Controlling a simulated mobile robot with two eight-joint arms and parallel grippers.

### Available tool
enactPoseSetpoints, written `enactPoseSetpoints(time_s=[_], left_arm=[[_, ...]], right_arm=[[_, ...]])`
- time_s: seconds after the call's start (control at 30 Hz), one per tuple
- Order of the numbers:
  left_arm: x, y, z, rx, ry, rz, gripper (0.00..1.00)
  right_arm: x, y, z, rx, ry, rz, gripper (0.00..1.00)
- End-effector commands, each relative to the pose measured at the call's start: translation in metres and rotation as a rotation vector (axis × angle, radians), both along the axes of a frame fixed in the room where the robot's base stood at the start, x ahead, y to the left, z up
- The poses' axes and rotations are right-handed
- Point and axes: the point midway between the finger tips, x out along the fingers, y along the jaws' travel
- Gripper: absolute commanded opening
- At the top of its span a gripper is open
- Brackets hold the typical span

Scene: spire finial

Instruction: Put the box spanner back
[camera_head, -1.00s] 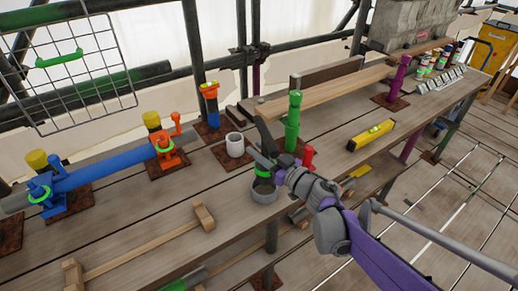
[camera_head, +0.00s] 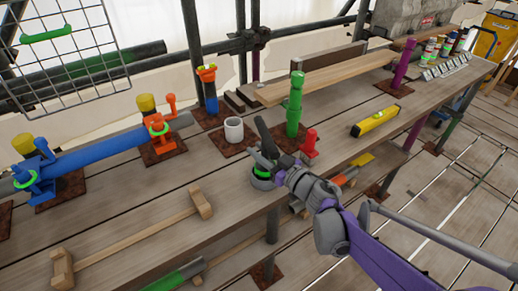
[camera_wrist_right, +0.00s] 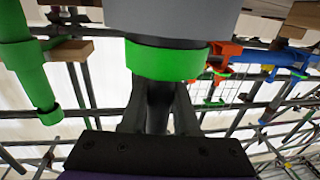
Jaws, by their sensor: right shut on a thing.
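My right gripper (camera_head: 266,160) is shut on the dark shaft of the box spanner, which also shows between the fingers in the wrist view (camera_wrist_right: 160,105). A green band (camera_wrist_right: 167,62) rings the spanner. A grey cup (camera_head: 262,183) on the bench stands directly below the gripper. The green band sits at the cup's rim, and the spanner's lower end is hidden there. I cannot tell how deep it is. In the wrist view the grey cup (camera_wrist_right: 170,18) fills the top. My left gripper is not in view.
A green post (camera_head: 294,105) and a red fitting (camera_head: 309,143) stand close right of the gripper. A white cup (camera_head: 233,129) stands behind left. A blue pipe (camera_head: 95,153) lies in clamps at left. A wooden mallet-like piece (camera_head: 135,238) lies in front. A yellow level (camera_head: 375,121) lies right.

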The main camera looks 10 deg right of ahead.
Motion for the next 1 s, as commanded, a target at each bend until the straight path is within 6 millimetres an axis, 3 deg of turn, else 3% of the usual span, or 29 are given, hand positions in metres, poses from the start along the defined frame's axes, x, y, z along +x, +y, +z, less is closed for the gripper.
enactPoseSetpoints(time_s=[0.37,0.4,0.57,0.6,0.8,1.0], left_arm=[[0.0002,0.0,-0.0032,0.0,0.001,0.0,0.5],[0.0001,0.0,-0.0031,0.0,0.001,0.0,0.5],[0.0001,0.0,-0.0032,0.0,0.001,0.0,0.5],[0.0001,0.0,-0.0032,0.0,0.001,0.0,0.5],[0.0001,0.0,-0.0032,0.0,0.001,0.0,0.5],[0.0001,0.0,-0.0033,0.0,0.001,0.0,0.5]], right_arm=[[0.0001,0.0,-0.0036,0.001,0.0,0.0,0.0],[0.0001,0.0,-0.0036,0.001,0.0,0.0,0.31],[0.0001,0.0,-0.0037,0.0,-0.001,0.0,0.6],[0.0001,0.0,-0.0037,0.0,-0.001,0.0,0.64],[0.0001,0.0,-0.0039,0.0,0.0,0.0,0.64],[0.0002,-0.0001,-0.0042,0.0,0.0,0.0,1.0]])
